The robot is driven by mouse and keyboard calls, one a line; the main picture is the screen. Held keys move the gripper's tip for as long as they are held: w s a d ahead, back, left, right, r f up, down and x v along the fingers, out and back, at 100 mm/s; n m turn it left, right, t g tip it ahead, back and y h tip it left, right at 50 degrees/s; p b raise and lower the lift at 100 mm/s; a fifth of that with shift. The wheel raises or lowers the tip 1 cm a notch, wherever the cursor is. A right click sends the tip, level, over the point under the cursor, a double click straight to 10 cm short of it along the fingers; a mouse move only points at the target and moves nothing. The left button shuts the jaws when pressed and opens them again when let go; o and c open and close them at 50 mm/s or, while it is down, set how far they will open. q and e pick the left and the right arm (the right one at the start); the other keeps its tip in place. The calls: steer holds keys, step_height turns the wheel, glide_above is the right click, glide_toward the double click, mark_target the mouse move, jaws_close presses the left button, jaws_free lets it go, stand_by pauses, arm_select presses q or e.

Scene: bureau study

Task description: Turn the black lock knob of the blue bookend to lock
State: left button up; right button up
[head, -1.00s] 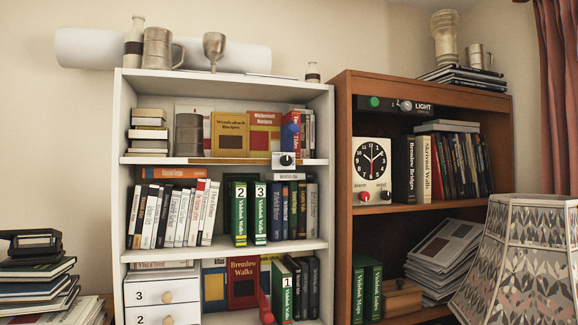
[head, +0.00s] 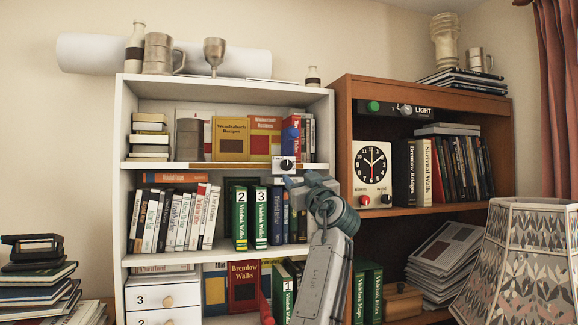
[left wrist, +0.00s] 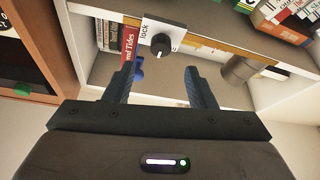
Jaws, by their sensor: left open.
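The black lock knob (head: 287,164) sits on a small white plate at the front edge of the white bookcase's upper shelf. In the left wrist view the knob (left wrist: 160,42) shows a pale pointer mark, and the word "lock" is printed beside it on the plate (left wrist: 171,29). The blue bookend (head: 291,132) stands above the plate, against a red book; a bit of blue (left wrist: 139,70) shows by a fingertip in the left wrist view. My left gripper (head: 297,183) is open and empty, just below the plate; its fingers (left wrist: 159,70) are apart from the knob.
Green numbered books (head: 240,217) stand on the shelf below, left of my arm. The brown bookcase (head: 343,140) with a clock (head: 372,165) is close on the right. A patterned lampshade (head: 520,260) stands at the front right.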

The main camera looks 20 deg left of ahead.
mark_target(288, 167)
arm_select(q)
steer(key=p+x, duration=0.3)
steer(key=x, duration=0.4)
steer(key=shift+w+a+r+p, duration=0.1)
steer(key=shift+a+r+p, duration=0.15)
steer(key=shift+p, duration=0.15)
steer(key=shift+w+a, duration=0.2)
steer(key=shift+w, duration=0.2)
steer(key=c, duration=1)
